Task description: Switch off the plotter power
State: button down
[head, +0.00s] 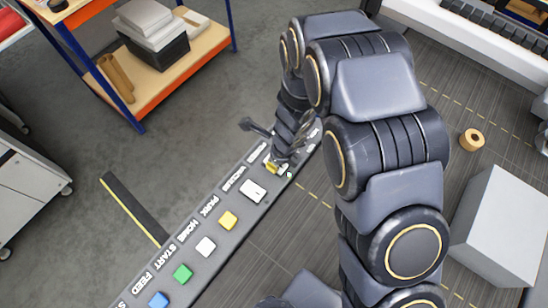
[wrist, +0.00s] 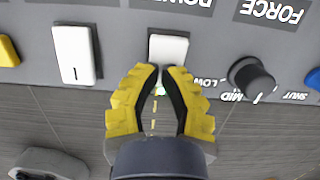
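The control panel (head: 200,245) is a long dark strip with white labels. A white power switch (wrist: 168,50) sits below a partly cropped label that appears to read POWER. My gripper (wrist: 161,70) has yellow ribbed fingers, with their tips just below this switch's lower edge in the wrist view. I cannot tell whether they touch it. A narrow gap shows between the fingers, and nothing is held. In the head view my gripper (head: 271,166) is over the panel's upper right, and my arm partly hides that end.
A white vacuum switch (wrist: 75,54) is left of the power switch. A dark force knob (wrist: 251,78) is at right. Yellow (head: 228,220), white (head: 205,246), green (head: 182,273) and blue (head: 158,299) buttons line the panel. A grey box (head: 500,225) stands at right.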

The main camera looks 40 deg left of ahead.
aim_at(284, 170)
jog(key=shift+r, duration=0.1)
notch_tip(284, 170, up, 14)
jog(key=d, duration=0.2)
jog(key=shift+f, duration=0.2)
dwell(0.4)
jog(key=shift+w+a+r, duration=0.15)
jog(key=shift+a, duration=0.5)
jog(key=f, duration=0.4)
jog(key=a+f, duration=0.1)
jog(key=f, duration=0.4)
jog(key=a+f, duration=0.1)
jog(key=f, duration=0.4)
jog(key=shift+a, duration=0.1)
